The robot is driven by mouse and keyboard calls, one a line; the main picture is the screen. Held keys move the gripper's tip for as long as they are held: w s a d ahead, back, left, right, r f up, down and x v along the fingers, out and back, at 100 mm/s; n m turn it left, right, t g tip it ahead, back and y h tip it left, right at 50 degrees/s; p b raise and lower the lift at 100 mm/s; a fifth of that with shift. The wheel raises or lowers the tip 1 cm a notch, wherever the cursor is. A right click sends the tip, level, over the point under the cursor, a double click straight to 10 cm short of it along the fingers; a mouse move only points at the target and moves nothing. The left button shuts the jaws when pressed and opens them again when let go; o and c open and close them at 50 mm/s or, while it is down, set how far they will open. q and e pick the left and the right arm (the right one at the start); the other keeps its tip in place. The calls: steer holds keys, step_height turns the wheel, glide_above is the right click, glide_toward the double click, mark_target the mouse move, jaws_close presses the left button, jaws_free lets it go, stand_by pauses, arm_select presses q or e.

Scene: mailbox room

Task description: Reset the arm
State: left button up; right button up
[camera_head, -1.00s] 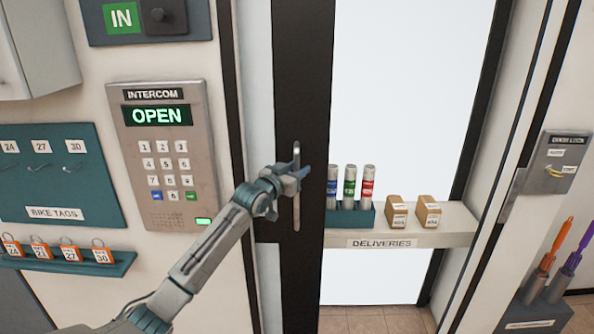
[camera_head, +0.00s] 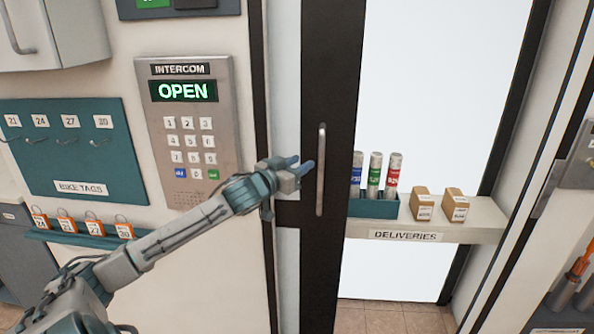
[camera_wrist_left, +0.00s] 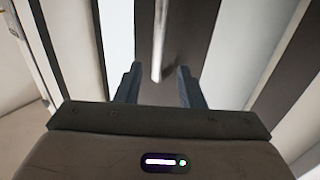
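My left arm comes in from the left in the head view. Its gripper (camera_head: 303,166) is just left of the vertical door handle (camera_head: 321,170) on the dark door frame. The left wrist view shows the two fingers (camera_wrist_left: 156,84) spread apart with nothing held between them. The handle (camera_wrist_left: 160,40) shows beyond the fingertips there, apart from them. My right gripper is not in view.
An intercom (camera_head: 192,130) reading OPEN is on the wall behind the arm. A bike tags board (camera_head: 60,165) and a shelf (camera_head: 70,238) with orange tags are at left. A deliveries shelf (camera_head: 470,222) right of the handle holds tubes and small boxes.

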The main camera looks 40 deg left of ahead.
arm_select(q)
steer(key=shift+s, duration=0.35)
stand_by(0.4)
